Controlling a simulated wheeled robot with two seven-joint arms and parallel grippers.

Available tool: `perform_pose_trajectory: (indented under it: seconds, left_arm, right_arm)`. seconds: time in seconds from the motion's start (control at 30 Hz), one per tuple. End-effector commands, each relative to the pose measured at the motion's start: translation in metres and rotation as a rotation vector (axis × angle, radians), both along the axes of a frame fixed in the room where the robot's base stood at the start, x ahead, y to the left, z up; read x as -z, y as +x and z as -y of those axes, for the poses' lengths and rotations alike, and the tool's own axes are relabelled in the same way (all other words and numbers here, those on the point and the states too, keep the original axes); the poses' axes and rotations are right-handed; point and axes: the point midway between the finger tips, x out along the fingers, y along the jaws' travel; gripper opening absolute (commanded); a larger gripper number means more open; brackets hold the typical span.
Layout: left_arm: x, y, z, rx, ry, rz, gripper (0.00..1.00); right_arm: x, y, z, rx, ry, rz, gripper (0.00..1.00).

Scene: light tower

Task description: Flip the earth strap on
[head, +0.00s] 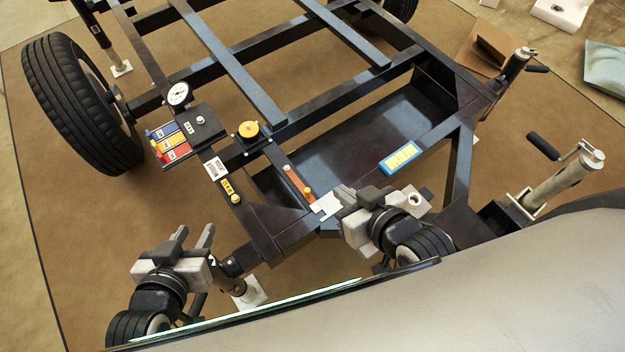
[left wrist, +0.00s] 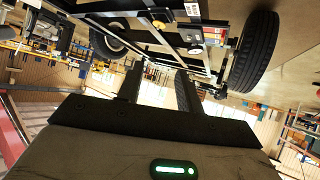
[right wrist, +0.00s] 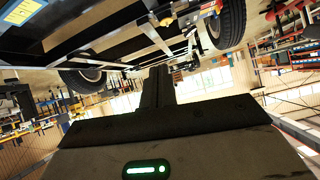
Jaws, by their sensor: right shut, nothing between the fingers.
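An orange strip (head: 291,181) with a small brass-yellow knob (head: 307,192) lies along the dark frame near the drawbar; I take it to be the earth strap, but its label cannot be read. A pale plate (head: 327,206) sits at its near end. My right gripper (head: 350,195) is shut and empty, just right of the plate and close to the strip's near end; whether it touches is unclear. Its closed fingers show in the right wrist view (right wrist: 158,88). My left gripper (head: 197,236) is open and empty, left of the drawbar, away from the strip.
A box with blue, yellow and red switches (head: 170,142) and a round gauge (head: 179,94) stand at the frame's left. A yellow round knob (head: 248,129) sits on the frame. A yellow-blue label (head: 400,157) is at right. A crank jack (head: 565,180) stands at far right.

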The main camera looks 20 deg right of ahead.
Motion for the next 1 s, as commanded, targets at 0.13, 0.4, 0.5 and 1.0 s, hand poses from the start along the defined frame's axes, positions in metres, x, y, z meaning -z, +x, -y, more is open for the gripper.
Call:
perform_pose_trajectory:
  seconds: [0.13, 0.4, 0.5, 1.0]
  left_arm:
    - [0.0, 0.0, 0.0, 0.0, 0.0, 0.001, 0.36]
    - [-0.001, 0.003, 0.001, 0.001, -0.001, 0.007, 0.56]
    - [0.006, 0.003, 0.002, 0.004, -0.005, 0.012, 0.75]
    - [0.09, 0.019, 0.032, 0.077, -0.101, 0.11, 0.75]
  right_arm:
    - [0.0, 0.0, 0.0, 0.0, 0.001, -0.001, 0.0]
    - [0.003, -0.002, 0.0, -0.003, -0.003, -0.008, 0.0]
    - [0.019, 0.004, -0.003, -0.045, -0.027, -0.017, 0.0]
    - [0.213, 0.108, 0.033, -1.025, -0.565, -0.231, 0.0]
